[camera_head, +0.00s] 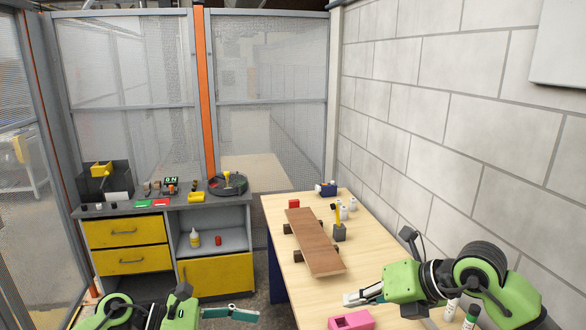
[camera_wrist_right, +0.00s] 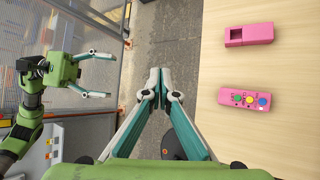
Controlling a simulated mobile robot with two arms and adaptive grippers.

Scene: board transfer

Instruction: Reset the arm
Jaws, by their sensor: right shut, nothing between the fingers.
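My right gripper (camera_head: 352,298) is over the near part of the wooden table (camera_head: 385,262), close to its left side in the head view. In the right wrist view its two teal fingers (camera_wrist_right: 158,82) meet at the tips, shut with nothing between them. My left gripper (camera_head: 232,313) is at the bottom of the head view, partly cut off. In the right wrist view it also shows at the left (camera_wrist_right: 100,74), its fingers spread apart and empty. A brown board (camera_head: 315,243) lies lengthwise on dark blocks on the table, apart from both grippers.
A pink box (camera_head: 350,321) is near the right gripper. A pink button panel (camera_wrist_right: 247,100) shows in the wrist view. Small items and a yellow tool stand beside the board. A workbench with yellow drawers (camera_head: 125,233) stands left. A block wall (camera_head: 460,120) bounds the right.

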